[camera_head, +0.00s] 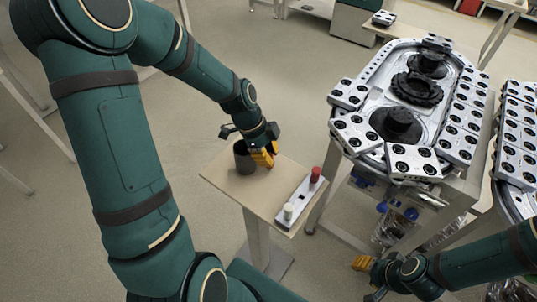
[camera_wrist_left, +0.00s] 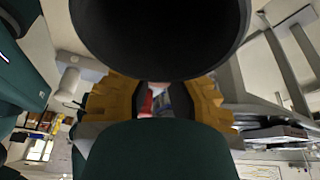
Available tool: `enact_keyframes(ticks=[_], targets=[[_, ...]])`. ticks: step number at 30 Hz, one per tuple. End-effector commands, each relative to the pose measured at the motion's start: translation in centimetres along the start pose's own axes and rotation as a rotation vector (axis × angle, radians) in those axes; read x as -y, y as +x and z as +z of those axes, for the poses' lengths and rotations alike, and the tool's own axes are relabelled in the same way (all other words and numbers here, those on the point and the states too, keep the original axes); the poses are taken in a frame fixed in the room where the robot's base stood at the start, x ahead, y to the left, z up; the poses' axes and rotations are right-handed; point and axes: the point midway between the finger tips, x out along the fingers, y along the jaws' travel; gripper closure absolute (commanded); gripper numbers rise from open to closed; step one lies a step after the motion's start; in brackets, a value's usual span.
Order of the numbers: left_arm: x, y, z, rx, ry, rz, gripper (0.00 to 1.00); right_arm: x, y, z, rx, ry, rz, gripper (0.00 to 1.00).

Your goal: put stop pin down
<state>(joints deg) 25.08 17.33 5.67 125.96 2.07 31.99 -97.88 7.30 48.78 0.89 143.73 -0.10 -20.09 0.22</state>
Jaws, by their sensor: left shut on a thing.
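A dark grey cylinder (camera_head: 244,158) stands upright at the back left of a small wooden side table (camera_head: 222,181); I cannot tell whether its base touches the top. My left gripper (camera_head: 262,156), with yellow fingers, is at its right side and shut on it. In the left wrist view the cylinder (camera_wrist_left: 160,35) fills the top middle between the two yellow fingers (camera_wrist_left: 158,100). A light plate (camera_head: 301,199) on the table carries a red pin (camera_head: 315,174) and a white pin (camera_head: 288,211). My right gripper (camera_head: 366,277) is low at the bottom right, its opening unclear.
A ring track (camera_head: 352,122) with dark-holed metal carriers stands on a bench to the right. Another row of carriers (camera_head: 517,130) is at the right edge. Bottles (camera_head: 392,223) sit below the bench. The table's front left is bare, and floor is open behind it.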

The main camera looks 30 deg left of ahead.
Motion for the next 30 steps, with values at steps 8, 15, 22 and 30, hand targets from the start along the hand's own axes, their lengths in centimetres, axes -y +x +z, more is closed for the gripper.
enact_keyframes(ticks=[8, 15, 22, 30], targets=[[0.0, 0.3, 0.1, 0.000, 0.000, 0.000, 0.70, -0.1, 0.3, 0.0, -0.002, 0.000, 0.000, 0.53], [0.0, 0.2, 0.1, 0.000, 0.000, 0.000, 0.60, -0.1, 0.3, 0.0, -0.002, 0.000, 0.000, 0.53], [0.0, -0.5, -0.1, 0.000, 0.000, -0.001, 0.60, 0.1, -0.2, 0.0, 0.000, 0.000, 0.000, 0.53], [0.1, -5.7, -0.1, 0.001, -0.001, -0.005, 0.60, 0.5, -1.2, 0.1, 0.005, 0.001, 0.000, 0.53]])
